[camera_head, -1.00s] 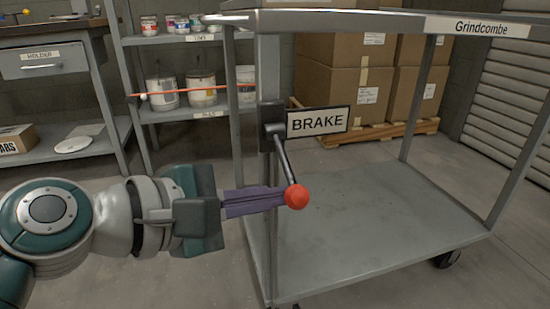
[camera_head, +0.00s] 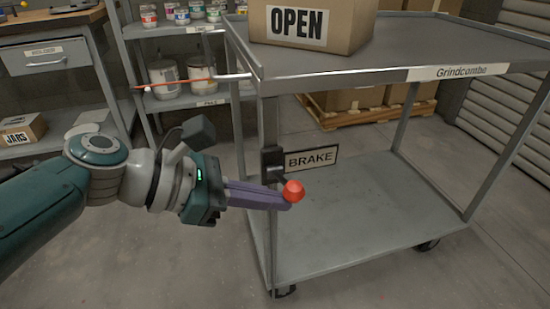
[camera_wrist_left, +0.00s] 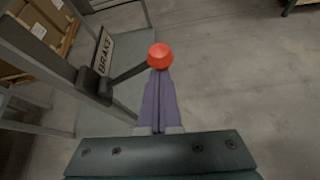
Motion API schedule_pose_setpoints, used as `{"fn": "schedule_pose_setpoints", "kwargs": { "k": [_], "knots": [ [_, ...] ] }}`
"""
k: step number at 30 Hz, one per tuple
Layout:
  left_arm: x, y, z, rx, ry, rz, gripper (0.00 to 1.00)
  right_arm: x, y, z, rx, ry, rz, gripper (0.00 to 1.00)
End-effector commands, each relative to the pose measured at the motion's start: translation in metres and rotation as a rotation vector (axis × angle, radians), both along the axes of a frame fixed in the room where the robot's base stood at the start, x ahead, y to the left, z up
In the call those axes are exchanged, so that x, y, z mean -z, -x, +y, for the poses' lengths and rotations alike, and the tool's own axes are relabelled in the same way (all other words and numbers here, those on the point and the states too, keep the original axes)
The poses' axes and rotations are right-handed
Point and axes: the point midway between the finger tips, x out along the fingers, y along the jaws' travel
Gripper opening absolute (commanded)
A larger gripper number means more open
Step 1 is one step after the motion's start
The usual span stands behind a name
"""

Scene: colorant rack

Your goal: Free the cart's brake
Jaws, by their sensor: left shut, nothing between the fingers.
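The brake lever on the cart's near left post has a red knob (camera_head: 293,190) at its end. In the left wrist view the red knob (camera_wrist_left: 160,55) is right at the fingertips (camera_wrist_left: 159,73), with the lever's dark rod (camera_wrist_left: 127,75) running left to the mount. My right gripper is out of view.
The grey cart (camera_head: 345,228) has a lower deck and a top shelf with an OPEN box (camera_head: 310,25). A shelf unit with paint cans (camera_head: 164,78) and a drawer bench (camera_head: 43,60) stand behind left. The floor in front is clear.

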Motion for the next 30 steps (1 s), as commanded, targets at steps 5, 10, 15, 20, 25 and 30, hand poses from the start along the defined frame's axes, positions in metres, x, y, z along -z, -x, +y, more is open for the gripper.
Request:
{"fn": "schedule_pose_setpoints", "kwargs": {
  "k": [5,10,15,20,25,30],
  "knots": [
    [-0.007,-0.003,0.0,0.0,0.0,-0.004,0.0,-0.006,0.0,0.0,0.0,0.0,0.0,0.69],
    [-0.007,-0.003,0.001,0.0,-0.001,-0.003,0.0,-0.007,0.0,0.0,0.0,0.0,0.0,0.69],
    [-0.007,-0.003,0.001,-0.001,-0.002,-0.004,0.0,-0.007,0.0,0.0,0.0,0.0,0.0,0.69],
    [-0.007,-0.003,0.001,-0.001,-0.002,-0.004,0.0,-0.007,0.0,0.0,0.0,0.0,0.0,0.69],
    [-0.004,-0.002,0.001,-0.001,-0.002,-0.004,0.0,-0.005,0.0,0.0,0.0,0.0,0.0,0.69],
    [0.02,0.006,-0.005,-0.001,-0.001,-0.002,0.0,0.008,0.0,0.0,0.0,0.001,0.001,0.69]
  ]
}}
